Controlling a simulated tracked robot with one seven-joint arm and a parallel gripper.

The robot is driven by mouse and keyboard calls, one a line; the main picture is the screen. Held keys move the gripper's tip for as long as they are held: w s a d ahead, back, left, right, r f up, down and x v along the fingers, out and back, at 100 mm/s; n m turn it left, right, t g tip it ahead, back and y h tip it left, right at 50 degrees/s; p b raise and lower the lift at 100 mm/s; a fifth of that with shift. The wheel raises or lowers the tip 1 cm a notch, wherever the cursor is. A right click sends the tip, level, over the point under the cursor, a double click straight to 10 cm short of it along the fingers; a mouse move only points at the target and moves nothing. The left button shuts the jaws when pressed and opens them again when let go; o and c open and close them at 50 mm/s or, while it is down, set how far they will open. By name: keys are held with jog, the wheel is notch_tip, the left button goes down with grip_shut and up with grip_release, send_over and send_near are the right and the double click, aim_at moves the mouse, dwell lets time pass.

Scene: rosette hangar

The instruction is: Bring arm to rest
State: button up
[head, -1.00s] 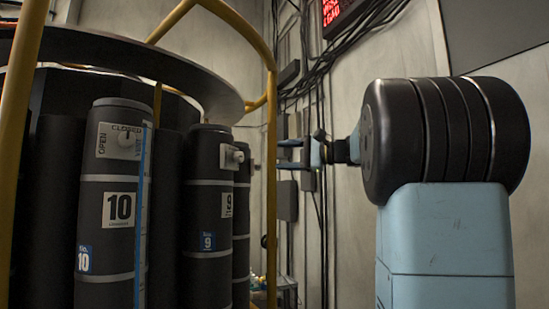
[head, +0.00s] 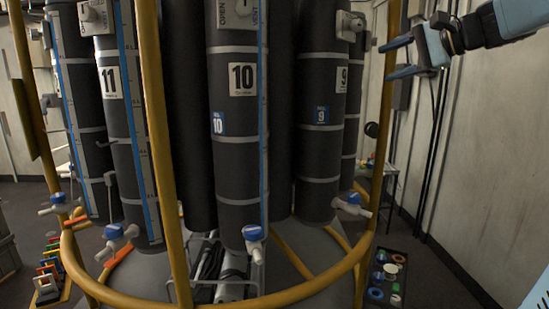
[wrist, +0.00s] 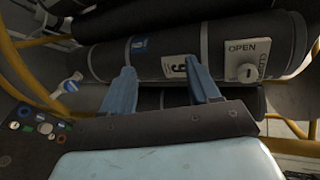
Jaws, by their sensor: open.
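My gripper (head: 384,61) is at the upper right of the head view, its two blue fingers apart with nothing between them. It points left, beside the yellow cage and the dark cylinder numbered 9 (head: 323,150). In the wrist view my open gripper (wrist: 160,66) faces that cylinder, which lies across the picture with its number label between the fingers. I cannot tell the gap to it exactly, but no contact shows. Part of my arm shows behind the gripper.
Yellow cage rails (head: 157,150) surround several tall dark cylinders, including number 10 (head: 237,170) and number 11 (head: 115,130). Blue-and-white valves (head: 253,235) stick out low down. A dark tray (head: 385,278) of small parts lies on the floor at right. Floor right of it looks clear.

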jog(key=s+a+f+n+g+h, duration=0.2)
jog(key=s+f+n+h, duration=0.3)
jog(key=s+f, duration=0.6)
jog(key=s+a+f+n+g+h, duration=0.2)
jog(key=s+f+n+h, duration=0.2)
jog(key=s+f, duration=0.7)
notch_tip(320, 180, down, 6)
jog(key=shift+a+f+n+h, duration=0.15)
jog(key=shift+a+n+h, duration=0.25)
jog(key=shift+h, duration=0.2)
